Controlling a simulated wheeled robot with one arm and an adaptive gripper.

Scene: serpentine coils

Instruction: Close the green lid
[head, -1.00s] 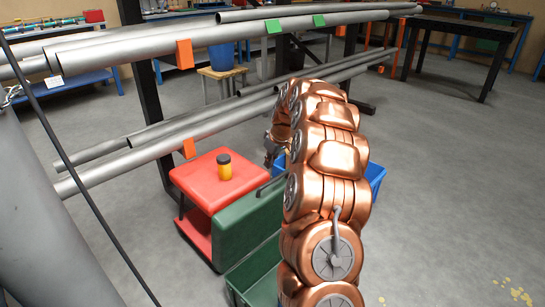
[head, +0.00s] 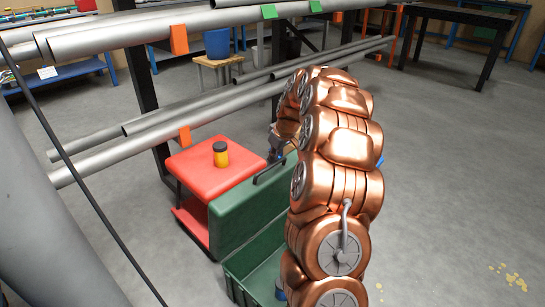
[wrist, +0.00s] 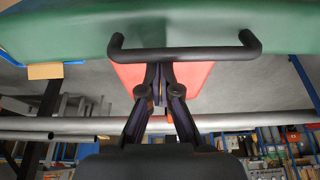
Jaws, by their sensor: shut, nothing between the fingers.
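The green lid (head: 245,215) stands open and upright at the back of the green box (head: 240,268). Its black handle (head: 268,171) is on the lid's top edge. My gripper (head: 273,156) is just behind the handle, partly hidden by my copper-coloured arm. In the wrist view, the lid (wrist: 60,30) spans the top, and the handle (wrist: 185,53) crosses just beyond the fingertips. My gripper (wrist: 159,70) is shut and empty there; I cannot tell whether it touches the handle. My arm hides the right part of the box.
A red cart (head: 190,165) carrying a yellow jar with a black lid (head: 220,154) stands close behind the green lid. Long grey pipes (head: 200,110) on a rack run behind it. A dark table (head: 460,25) is far right.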

